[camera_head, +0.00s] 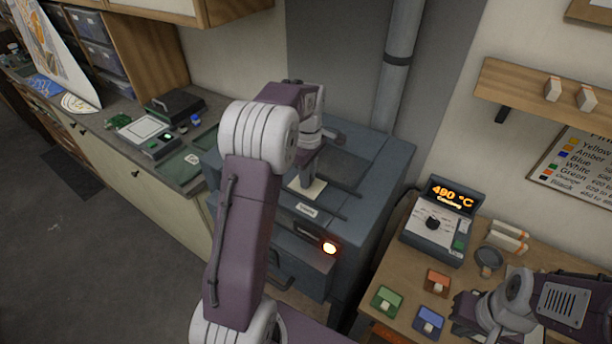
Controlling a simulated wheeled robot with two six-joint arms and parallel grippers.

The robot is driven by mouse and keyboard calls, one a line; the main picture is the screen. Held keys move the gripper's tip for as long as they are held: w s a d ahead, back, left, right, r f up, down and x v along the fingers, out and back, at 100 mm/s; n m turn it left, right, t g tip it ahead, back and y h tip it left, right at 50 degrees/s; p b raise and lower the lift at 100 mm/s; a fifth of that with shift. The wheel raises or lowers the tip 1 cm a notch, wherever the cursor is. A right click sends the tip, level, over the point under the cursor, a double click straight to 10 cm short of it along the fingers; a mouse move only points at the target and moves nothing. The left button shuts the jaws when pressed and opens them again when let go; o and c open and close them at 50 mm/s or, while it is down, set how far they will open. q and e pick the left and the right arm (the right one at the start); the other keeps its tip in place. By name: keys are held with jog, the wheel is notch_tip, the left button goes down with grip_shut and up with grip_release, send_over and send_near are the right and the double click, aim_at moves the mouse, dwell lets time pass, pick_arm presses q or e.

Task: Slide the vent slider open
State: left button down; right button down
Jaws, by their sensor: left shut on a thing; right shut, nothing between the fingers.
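The grey-blue kiln (375,165) stands against the wall in the middle. A pale plate (310,190) shows on its top near the front edge, above a small white label (307,210) too small to read. My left gripper (307,178) points down at the kiln top just behind that plate. It is shut on a small part there, seemingly the vent slider's handle, mostly hidden by the fingers and wrist. How far the slider stands open cannot be told. My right gripper (467,308) is shut and empty, low over the wooden table at lower right.
A controller (440,220) reading 490 °C stands on the wooden table (395,265), with green, orange and blue tiles near my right gripper. A flue pipe (397,60) rises behind the kiln. A counter with devices is at left.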

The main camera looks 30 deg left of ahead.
aim_at(332, 199)
pick_arm(q)
jog(key=d, duration=0.8)
jog(key=shift+s+f, duration=0.1)
jog(key=shift+s, duration=0.3)
jog(key=shift+a, duration=0.25)
jog(key=c, duration=1.5)
grip_release()
jog(key=shift+d, duration=0.15)
jog(key=shift+o, duration=1.1)
jog(key=shift+d, duration=0.1)
jog(key=shift+w, duration=0.1)
jog(key=shift+r, duration=0.35)
notch_tip(332, 199, up, 8)
jog(key=shift+r, duration=0.2)
